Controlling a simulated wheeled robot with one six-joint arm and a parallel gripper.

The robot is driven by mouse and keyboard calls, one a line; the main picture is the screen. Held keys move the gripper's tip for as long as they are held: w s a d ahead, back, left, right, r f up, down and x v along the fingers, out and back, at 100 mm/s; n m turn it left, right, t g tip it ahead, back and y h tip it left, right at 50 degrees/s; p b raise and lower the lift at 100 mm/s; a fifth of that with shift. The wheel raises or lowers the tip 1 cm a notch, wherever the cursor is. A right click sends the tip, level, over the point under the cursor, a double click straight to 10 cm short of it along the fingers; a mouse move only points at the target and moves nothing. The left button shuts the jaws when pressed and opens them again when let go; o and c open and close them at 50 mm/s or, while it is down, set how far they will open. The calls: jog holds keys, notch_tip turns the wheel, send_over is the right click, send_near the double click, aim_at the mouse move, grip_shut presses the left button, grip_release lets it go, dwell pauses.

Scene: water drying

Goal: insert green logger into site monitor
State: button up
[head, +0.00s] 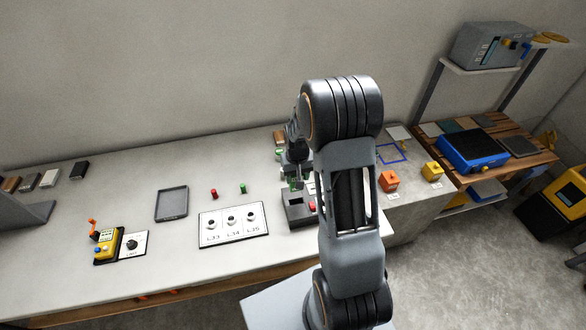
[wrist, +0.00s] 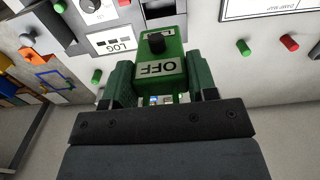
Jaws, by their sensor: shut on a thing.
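The green logger (wrist: 170,50) is a green block with a black knob and an OFF label in the wrist view. My gripper (wrist: 160,78) is shut on it, with a finger on each side. Beyond the logger is a light panel with a LOG label (wrist: 112,42), a dial and a dark recess; it looks like the site monitor (wrist: 70,42). I cannot tell whether the logger touches it. In the head view my arm hides much of this area, and the hold is too small to read.
A grey tray (head: 171,203), a white board with three round sockets (head: 234,223) and a yellow device (head: 107,245) stand on the bench to the left. Red (head: 213,193) and green (head: 242,188) pegs stand behind the board. Orange (head: 388,181) and yellow (head: 432,172) blocks are to the right.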

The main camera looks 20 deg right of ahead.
jog(key=shift+s, duration=0.15)
dwell(0.3)
jog(key=shift+f+b, duration=0.2)
jog(key=shift+b, duration=0.15)
jog(key=shift+f+b, duration=2.5)
jog(key=shift+f, duration=0.55)
jog(key=shift+f+b, duration=0.4)
jog(key=shift+b, duration=0.75)
jog(key=shift+r, duration=0.1)
jog(key=shift+r, duration=0.1)
jog(key=shift+f, duration=0.35)
